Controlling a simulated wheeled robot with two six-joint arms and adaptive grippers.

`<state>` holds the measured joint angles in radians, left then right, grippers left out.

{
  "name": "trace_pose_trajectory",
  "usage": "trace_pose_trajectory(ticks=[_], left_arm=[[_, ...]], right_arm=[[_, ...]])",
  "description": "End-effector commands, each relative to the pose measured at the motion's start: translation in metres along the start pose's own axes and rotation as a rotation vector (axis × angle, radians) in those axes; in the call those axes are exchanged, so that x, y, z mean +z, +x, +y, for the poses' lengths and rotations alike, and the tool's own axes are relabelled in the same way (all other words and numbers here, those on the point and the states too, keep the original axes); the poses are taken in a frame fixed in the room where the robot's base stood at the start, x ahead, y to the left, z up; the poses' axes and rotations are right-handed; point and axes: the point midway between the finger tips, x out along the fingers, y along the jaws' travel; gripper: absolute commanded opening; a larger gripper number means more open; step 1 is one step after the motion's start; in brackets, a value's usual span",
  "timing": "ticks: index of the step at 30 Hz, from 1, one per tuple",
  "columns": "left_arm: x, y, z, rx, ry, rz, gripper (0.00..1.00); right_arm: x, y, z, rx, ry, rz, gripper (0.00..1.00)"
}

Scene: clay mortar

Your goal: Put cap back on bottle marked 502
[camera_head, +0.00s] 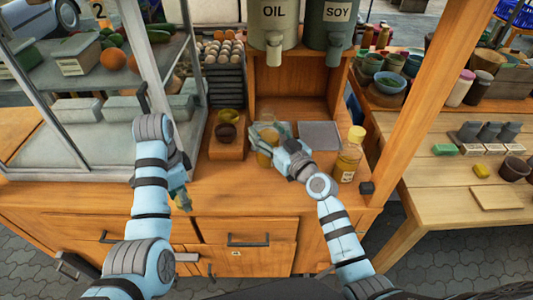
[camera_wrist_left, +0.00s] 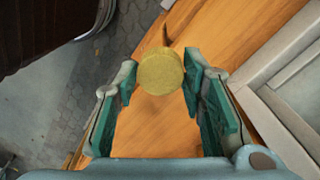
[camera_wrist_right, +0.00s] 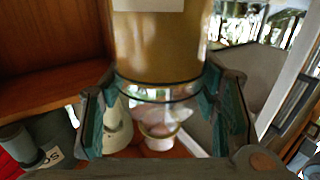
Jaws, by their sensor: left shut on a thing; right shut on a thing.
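A yellow round cap (camera_wrist_left: 160,75) is between the fingertips of my left gripper (camera_wrist_left: 160,78), which is shut on it. In the head view the left gripper (camera_head: 182,198) is above the front edge of the counter, left of the bottle. My right gripper (camera_head: 272,138) is shut around a clear bottle with amber contents (camera_head: 266,152). In the right wrist view this bottle (camera_wrist_right: 160,50) fills the space between the fingers; part of a pale label shows, unreadable. The bottle's mouth is not clear. A second amber bottle with a yellow cap (camera_head: 347,157) stands right of the right gripper.
A wooden tray with small bowls (camera_head: 240,150) lies left of the held bottle. A grey square plate (camera_head: 319,135) lies behind the right gripper. OIL (camera_head: 272,20) and SOY (camera_head: 326,25) dispensers hang above. A glass case (camera_head: 90,150) stands left.

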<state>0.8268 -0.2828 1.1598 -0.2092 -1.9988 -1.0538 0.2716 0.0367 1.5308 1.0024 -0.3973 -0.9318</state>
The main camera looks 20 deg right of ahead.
Motion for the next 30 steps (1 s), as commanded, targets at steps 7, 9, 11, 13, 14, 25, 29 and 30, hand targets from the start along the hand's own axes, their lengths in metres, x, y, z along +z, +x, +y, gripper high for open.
trace_pose_trajectory(ticks=[7, 9, 11, 13, 14, 25, 29, 30], left_arm=[[0.0, 0.004, 0.0, -0.001, 0.0, 0.0, 0.28], [0.0, 0.004, 0.0, -0.001, 0.0, 0.0, 0.28], [0.0, 0.004, 0.0, -0.001, 0.0, 0.0, 0.28], [0.0, 0.008, 0.0, 0.0, 0.0, 0.0, 0.28], [0.0, 0.011, 0.0, 0.0, 0.0, 0.0, 0.28], [0.0, 0.031, 0.0, 0.0, 0.0, 0.0, 0.28], [0.0, 0.031, 0.0, 0.0, 0.0, 0.0, 0.28], [0.0, 0.032, 0.0, -0.001, 0.0, 0.0, 0.28]], right_arm=[[0.007, 0.0, 0.0, -0.001, 0.0, 0.004, 0.06], [0.006, 0.001, 0.0, -0.001, 0.0, 0.004, 0.06], [0.006, 0.001, 0.0, -0.001, 0.0, 0.004, 0.06], [0.012, 0.0, 0.0, -0.001, 0.0, 0.003, 0.06], [0.017, 0.0, 0.0, -0.001, 0.001, 0.002, 0.06], [0.05, 0.001, 0.0, -0.001, 0.0, 0.003, 0.06], [0.049, 0.001, 0.0, -0.001, 0.0, 0.003, 0.06], [0.05, 0.001, 0.0, -0.001, 0.0, 0.003, 0.06]])
